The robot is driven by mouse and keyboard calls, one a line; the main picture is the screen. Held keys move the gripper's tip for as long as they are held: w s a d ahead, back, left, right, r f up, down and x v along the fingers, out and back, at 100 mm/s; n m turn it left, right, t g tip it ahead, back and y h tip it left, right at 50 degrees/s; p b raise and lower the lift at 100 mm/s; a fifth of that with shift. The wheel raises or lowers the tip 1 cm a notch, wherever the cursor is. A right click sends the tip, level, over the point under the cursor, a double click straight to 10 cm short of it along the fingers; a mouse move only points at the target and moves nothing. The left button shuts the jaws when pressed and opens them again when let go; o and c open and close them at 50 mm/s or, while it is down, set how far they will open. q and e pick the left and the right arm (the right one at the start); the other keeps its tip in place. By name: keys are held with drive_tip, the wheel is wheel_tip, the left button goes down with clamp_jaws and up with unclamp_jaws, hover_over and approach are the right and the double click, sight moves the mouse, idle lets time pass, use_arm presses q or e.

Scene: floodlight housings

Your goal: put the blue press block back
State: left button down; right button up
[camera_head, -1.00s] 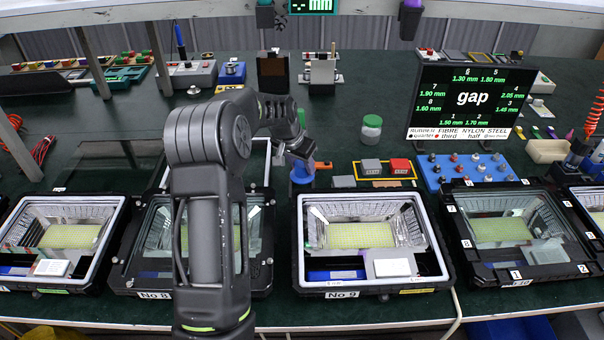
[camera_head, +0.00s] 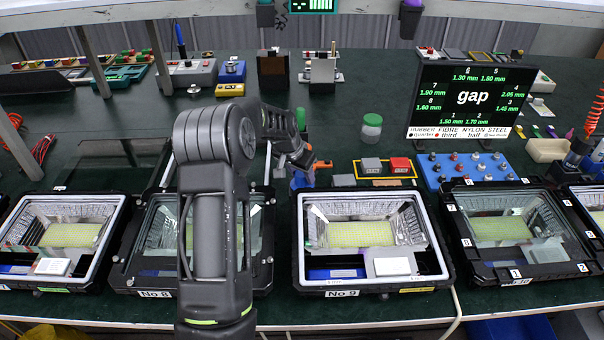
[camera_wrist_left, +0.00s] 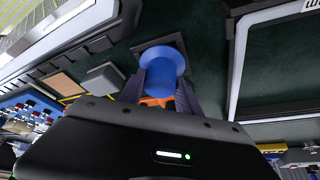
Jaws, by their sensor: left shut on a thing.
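The blue press block (camera_wrist_left: 162,72) is a round blue piece with a wide end, between the fingers of my left gripper (camera_wrist_left: 158,96) in the left wrist view. My left gripper is shut on it. A dark square patch shows behind its wide end; I cannot tell whether they touch. In the head view the block (camera_head: 298,181) shows partly below my left gripper (camera_head: 302,165), between housings No 8 and No 9. An orange part (camera_wrist_left: 155,102) shows between the fingers. My right gripper is not in view.
Housing No 9 (camera_head: 298,240) stands close to the right of the gripper, and housing No 8 (camera_head: 121,262) lies behind my arm. A yellow-edged tray (camera_head: 356,170) holds a grey and a red block. A jar (camera_head: 371,128) stands behind it.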

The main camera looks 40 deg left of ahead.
use_arm(q)
drive_tip(key=shift+f, duration=0.2)
drive_tip(key=c, duration=0.8)
unclamp_jaws()
drive_tip(key=shift+c, duration=0.2)
drive_tip(key=shift+r+p, duration=0.4)
drive_tip(key=shift+r, duration=0.1)
drive_tip(key=b+v, duration=0.1)
drive_tip(key=v, duration=1)
drive_tip(key=shift+s+r, duration=0.15)
drive_tip(key=shift+r, duration=0.25)
drive_tip(key=shift+d, duration=0.1)
